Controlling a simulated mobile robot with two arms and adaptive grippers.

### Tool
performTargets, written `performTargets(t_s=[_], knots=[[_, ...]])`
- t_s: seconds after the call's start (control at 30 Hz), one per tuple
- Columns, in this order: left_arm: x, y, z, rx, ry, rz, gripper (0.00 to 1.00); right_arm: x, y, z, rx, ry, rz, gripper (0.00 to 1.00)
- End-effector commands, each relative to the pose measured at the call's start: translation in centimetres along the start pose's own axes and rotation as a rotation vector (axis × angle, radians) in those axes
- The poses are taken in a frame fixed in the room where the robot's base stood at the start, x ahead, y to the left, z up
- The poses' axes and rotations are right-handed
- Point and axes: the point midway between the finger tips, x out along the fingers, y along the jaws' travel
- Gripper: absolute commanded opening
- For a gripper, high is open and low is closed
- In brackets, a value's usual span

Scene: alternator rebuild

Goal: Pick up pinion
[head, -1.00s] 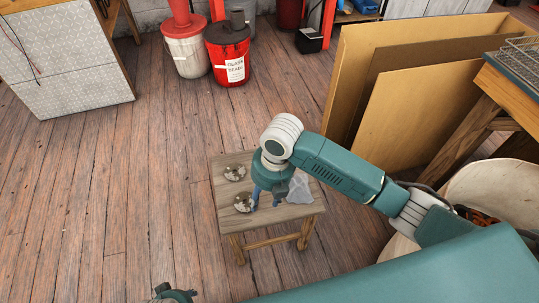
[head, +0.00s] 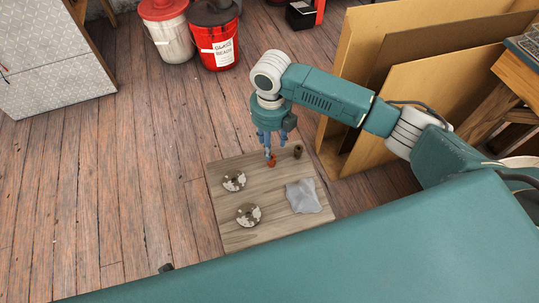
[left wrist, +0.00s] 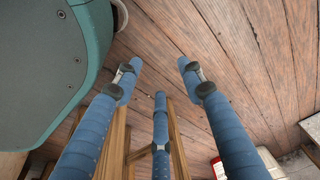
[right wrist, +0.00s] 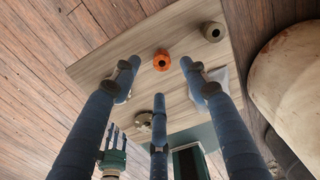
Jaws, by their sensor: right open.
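A small orange-red ringed part (head: 271,161) with a dark centre hole stands near the back edge of the stool top; it also shows in the right wrist view (right wrist: 161,62). A brown cylinder (head: 298,151) with a hole stands to its right, also in the right wrist view (right wrist: 212,32). I cannot tell for sure which is the pinion. My right gripper (head: 270,150) is open and empty, pointing down above the orange-red part, which shows between its fingertips in the right wrist view. My left gripper (left wrist: 158,80) is open and empty over the floor.
The wooden stool top (head: 265,232) also holds two metal discs (head: 234,180) (head: 248,214) and a crumpled grey cloth (head: 302,196). Cardboard sheets (head: 420,95) lean behind my right arm. Red and white buckets (head: 215,45) stand at the back. The floor left of the stool is clear.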

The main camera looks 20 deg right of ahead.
Motion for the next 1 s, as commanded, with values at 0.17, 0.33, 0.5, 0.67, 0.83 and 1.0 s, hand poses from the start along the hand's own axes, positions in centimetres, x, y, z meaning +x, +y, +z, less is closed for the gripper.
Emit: performTargets(t_s=[0.17,0.33,0.5,0.67,0.83,1.0], knots=[[-1.2,-0.1,-1.1,-0.002,0.009,-0.001,0.4,2.6,0.0,0.0,0.002,0.0,0.0,0.45],[-1.9,-0.2,-1.7,-0.003,0.015,-0.002,0.4,3.9,0.0,-0.1,0.001,0.001,0.001,0.45],[-3.7,-0.3,-3.0,-0.005,0.028,-0.004,0.4,6.6,-0.1,-0.3,0.002,0.001,0.0,0.45],[-5.1,-0.3,-3.7,-0.006,0.034,-0.005,0.4,8.1,-0.1,-0.2,0.001,-0.002,0.0,0.45],[-5.3,-0.4,-3.8,-0.007,0.033,-0.005,0.4,8.3,-0.1,-0.2,0.001,-0.002,0.0,0.45],[-5.3,-0.3,-3.8,-0.006,0.033,-0.005,0.4,8.2,-0.1,-0.2,0.001,-0.002,0.0,0.29]])
